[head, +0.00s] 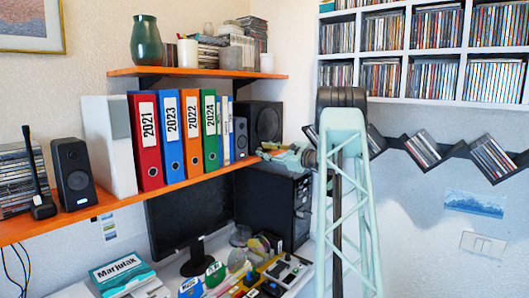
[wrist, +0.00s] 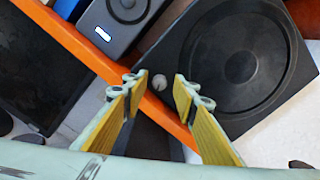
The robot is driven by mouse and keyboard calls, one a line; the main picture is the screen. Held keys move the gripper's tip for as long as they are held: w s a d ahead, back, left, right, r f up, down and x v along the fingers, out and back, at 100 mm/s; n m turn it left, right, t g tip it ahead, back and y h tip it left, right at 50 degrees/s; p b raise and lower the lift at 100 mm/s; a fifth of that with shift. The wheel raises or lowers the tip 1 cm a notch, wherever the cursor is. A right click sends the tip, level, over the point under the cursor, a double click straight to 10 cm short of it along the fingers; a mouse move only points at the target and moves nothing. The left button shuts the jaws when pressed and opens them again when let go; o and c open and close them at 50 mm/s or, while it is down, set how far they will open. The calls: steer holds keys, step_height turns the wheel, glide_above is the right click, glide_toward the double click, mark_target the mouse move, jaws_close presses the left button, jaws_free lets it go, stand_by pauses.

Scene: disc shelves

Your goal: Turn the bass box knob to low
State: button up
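The bass box (wrist: 212,118) is a black box with a big round cone, tilted in the wrist view. In the head view the bass box (head: 266,112) stands at the right end of the orange shelf. Its small grey round knob (wrist: 159,83) shows near the box's corner by the shelf edge. My gripper (wrist: 157,89) is open, its fingertips either side of the knob in the picture, with a gap on both sides. I cannot tell how far the tips are from the panel. My gripper (head: 284,155) also shows in the head view; the knob is hidden there. The knob's setting is not readable.
A small speaker (wrist: 112,25) stands beside the bass box. The orange shelf (wrist: 95,55) edge runs close under the fingers. A black computer tower (head: 265,205) and a monitor (head: 180,222) are below. Wall disc racks (head: 430,150) are to the right.

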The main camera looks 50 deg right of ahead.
steer(key=shift+m+p, duration=1)
steer(key=shift+p, duration=0.7)
steer(key=shift+m+p, duration=1.3)
steer(key=shift+p, duration=0.8)
steer(key=s, duration=1.3)
steer(key=shift+s+a+b, duration=0.3)
steer(key=shift+s+a, duration=0.05)
